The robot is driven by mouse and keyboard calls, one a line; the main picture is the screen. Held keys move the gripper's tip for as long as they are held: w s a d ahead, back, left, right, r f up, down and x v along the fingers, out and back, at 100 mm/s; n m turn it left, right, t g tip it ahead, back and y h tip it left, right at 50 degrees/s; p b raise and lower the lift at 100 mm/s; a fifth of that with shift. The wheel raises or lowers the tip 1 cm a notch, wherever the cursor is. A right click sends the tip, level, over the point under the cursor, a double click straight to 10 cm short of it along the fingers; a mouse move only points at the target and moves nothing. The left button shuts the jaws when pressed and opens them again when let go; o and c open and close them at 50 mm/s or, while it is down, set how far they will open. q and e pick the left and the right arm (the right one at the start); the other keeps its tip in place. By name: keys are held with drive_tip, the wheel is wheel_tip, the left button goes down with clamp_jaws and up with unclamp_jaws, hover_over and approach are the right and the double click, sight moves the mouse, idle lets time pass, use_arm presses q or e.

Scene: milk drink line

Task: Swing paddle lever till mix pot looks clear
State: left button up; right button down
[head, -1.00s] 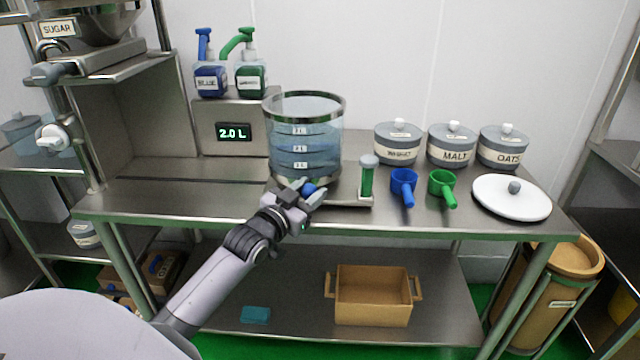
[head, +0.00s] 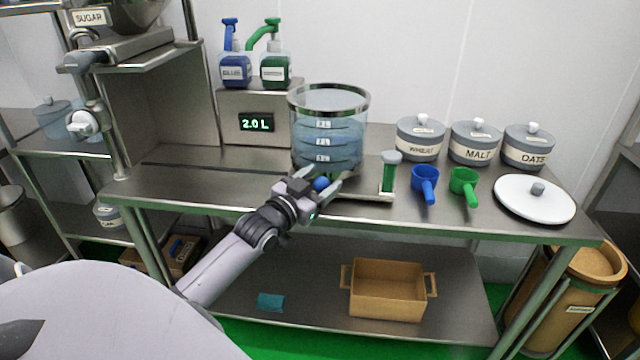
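The mix pot (head: 329,135) is a clear, steel-rimmed vessel with litre marks, standing at the middle of the steel table. Its contents look see-through with a bluish tint. A blue knob (head: 321,184), which looks like the end of the paddle lever, shows low at the pot's front. My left gripper (head: 322,181) is at the knob, its fingers apart on either side of it. I cannot see whether they touch it. The rest of the lever is hidden behind the gripper, and no paddle can be made out. My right gripper is not in view.
A green-filled tube (head: 389,174) stands right of the pot, with a blue scoop (head: 425,183) and a green scoop (head: 464,185) beyond. A white lid (head: 535,203) lies at the right. Grey canisters (head: 419,139) stand behind. A display box (head: 240,125) reads 2.0 L.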

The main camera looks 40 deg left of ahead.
sight(315, 186)
use_arm(q)
drive_tip(key=shift+d+f, duration=0.1)
drive_tip(key=shift+s+f, duration=0.1)
drive_tip(key=shift+s, duration=0.45)
drive_tip(key=shift+s+d, duration=0.15)
drive_tip(key=shift+s, duration=2.9)
drive_tip(key=s+d+f+g+h, duration=0.3)
drive_tip(key=s+d+f+g, duration=0.4)
drive_tip(key=s+d+f, duration=1.1)
wheel_tip(315, 186, down, 4)
drive_tip(key=shift+d+f+m+g+p, duration=0.1)
drive_tip(key=shift+d+m+g+p, duration=0.3)
drive_tip(key=shift+d, duration=0.6)
